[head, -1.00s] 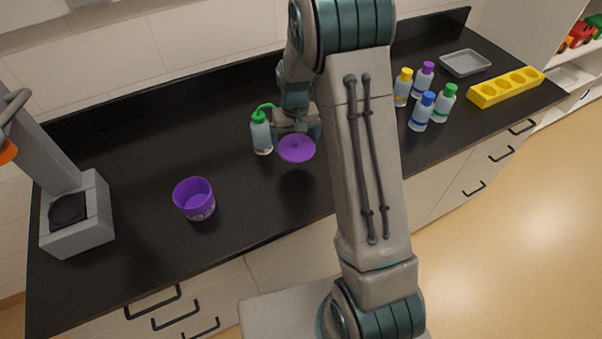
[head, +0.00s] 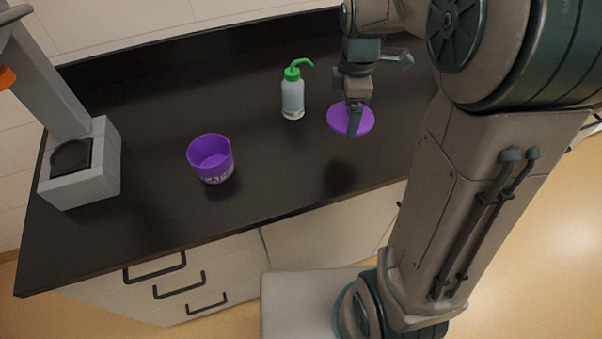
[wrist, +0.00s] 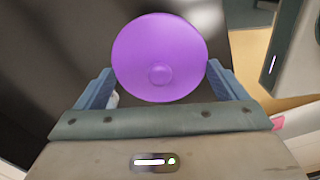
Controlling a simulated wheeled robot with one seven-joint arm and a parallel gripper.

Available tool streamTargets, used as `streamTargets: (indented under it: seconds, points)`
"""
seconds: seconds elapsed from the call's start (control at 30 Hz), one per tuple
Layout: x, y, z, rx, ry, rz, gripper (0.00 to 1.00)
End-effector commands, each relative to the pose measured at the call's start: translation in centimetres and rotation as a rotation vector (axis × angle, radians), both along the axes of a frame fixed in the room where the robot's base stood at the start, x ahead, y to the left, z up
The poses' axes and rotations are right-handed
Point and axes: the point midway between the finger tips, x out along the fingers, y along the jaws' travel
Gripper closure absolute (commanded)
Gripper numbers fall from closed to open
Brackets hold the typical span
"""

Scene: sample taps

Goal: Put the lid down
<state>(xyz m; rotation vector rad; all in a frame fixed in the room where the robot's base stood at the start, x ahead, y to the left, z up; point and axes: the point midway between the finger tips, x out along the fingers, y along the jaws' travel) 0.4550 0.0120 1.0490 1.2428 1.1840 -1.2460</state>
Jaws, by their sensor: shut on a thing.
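The purple round lid (head: 338,118) is held by my gripper (head: 354,112) over the black counter, right of the wash bottle. A dark shadow lies on the counter below and in front of it, so the lid looks raised. In the wrist view the lid (wrist: 160,45) fills the space between the two fingers of my gripper (wrist: 160,80). The purple open cup (head: 211,160) stands upright on the counter to the left, with nothing seen in it.
A wash bottle (head: 292,95) with a green spout stands left of the lid. A grey stand (head: 95,170) is at the left end of the counter. The black counter (head: 270,190) is clear in front of the bottle and right of the cup.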

Motion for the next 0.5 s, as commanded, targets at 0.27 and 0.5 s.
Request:
streamTargets:
  seconds: [0.27, 0.5]
  points:
    - [-4.2, 0.2, -0.5, 0.000, -0.004, 0.559, 0.30]
    - [-7.2, 0.1, -0.6, 0.001, -0.002, 0.950, 0.30]
